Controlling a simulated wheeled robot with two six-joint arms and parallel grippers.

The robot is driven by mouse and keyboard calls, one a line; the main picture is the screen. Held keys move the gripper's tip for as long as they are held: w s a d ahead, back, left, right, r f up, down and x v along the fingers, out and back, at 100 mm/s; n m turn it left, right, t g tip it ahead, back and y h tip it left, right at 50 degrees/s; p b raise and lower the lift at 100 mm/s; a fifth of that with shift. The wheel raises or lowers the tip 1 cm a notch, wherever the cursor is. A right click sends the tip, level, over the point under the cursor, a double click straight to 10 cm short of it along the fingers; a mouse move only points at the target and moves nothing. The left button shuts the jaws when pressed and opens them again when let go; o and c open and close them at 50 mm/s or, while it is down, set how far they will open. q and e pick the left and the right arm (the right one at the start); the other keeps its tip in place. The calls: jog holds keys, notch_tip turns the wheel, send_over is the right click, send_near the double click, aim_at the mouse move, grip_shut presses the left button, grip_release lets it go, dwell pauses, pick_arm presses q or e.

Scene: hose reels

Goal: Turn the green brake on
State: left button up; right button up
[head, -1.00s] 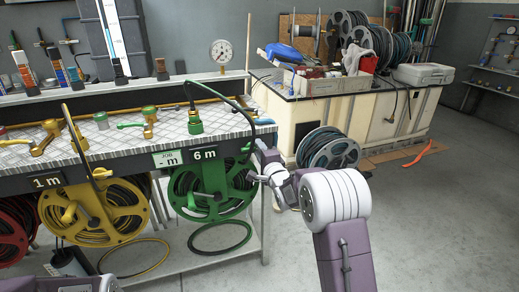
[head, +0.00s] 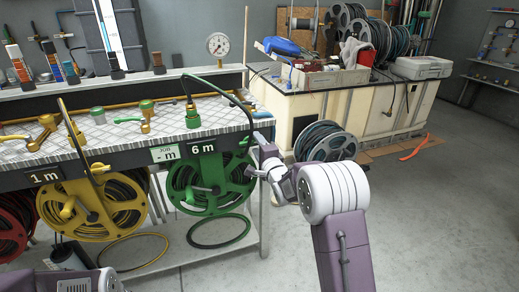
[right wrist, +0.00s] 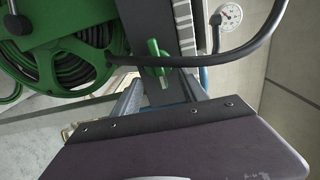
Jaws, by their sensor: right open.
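The green reel (head: 210,182) hangs under the bench edge below the 6 m label, its drum wound with dark hose; part of it fills the upper left of the right wrist view (right wrist: 45,72). The green brake lever (right wrist: 156,60) stands upright on the dark post beside the reel. My right gripper (head: 262,143) is at the right end of the bench, beside the green reel. In the right wrist view its fingers (right wrist: 160,92) are apart, with the lever showing between and beyond them. I see no contact with it. My left gripper is out of view.
A dark hose (right wrist: 235,50) arcs close by the right gripper. The yellow reel (head: 93,207) hangs to the left of the green one. A pressure gauge (head: 218,44) stands behind the bench. Bare floor (head: 430,230) lies to the right.

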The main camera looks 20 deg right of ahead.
jog(key=s+b, duration=0.2)
jog(key=s, duration=0.6)
jog(key=shift+s+b, duration=0.3)
jog(key=shift+b, duration=0.1)
jog(key=shift+d, duration=0.1)
